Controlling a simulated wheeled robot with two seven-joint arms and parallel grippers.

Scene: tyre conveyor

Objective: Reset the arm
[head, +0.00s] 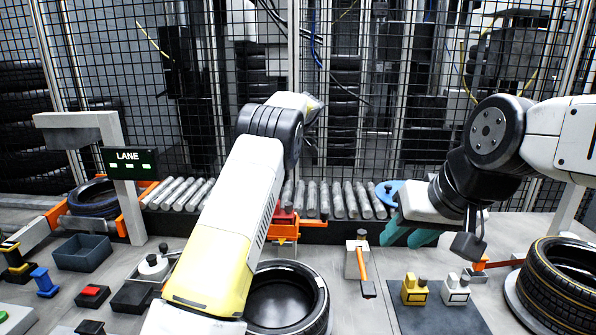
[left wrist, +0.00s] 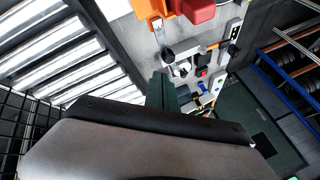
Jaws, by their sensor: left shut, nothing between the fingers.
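My left arm (head: 240,190) reaches up from the bottom middle of the head view, and its gripper is hidden there behind the arm. In the left wrist view the dark green fingers of my left gripper (left wrist: 164,92) are together and hold nothing. My right arm (head: 500,140) comes in from the right edge. Its gripper (head: 410,238) has teal fingers that appear apart, with nothing seen between them, near the right end of the roller conveyor.
The roller conveyor (head: 338,200) runs in front of a wire fence. A LANE sign (head: 128,158) stands at left. Tyres lie at the bottom middle (head: 288,300) and right (head: 560,285). A hammer-like tool (head: 363,265), yellow block (head: 413,290) and grey bin (head: 83,254) are on the table.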

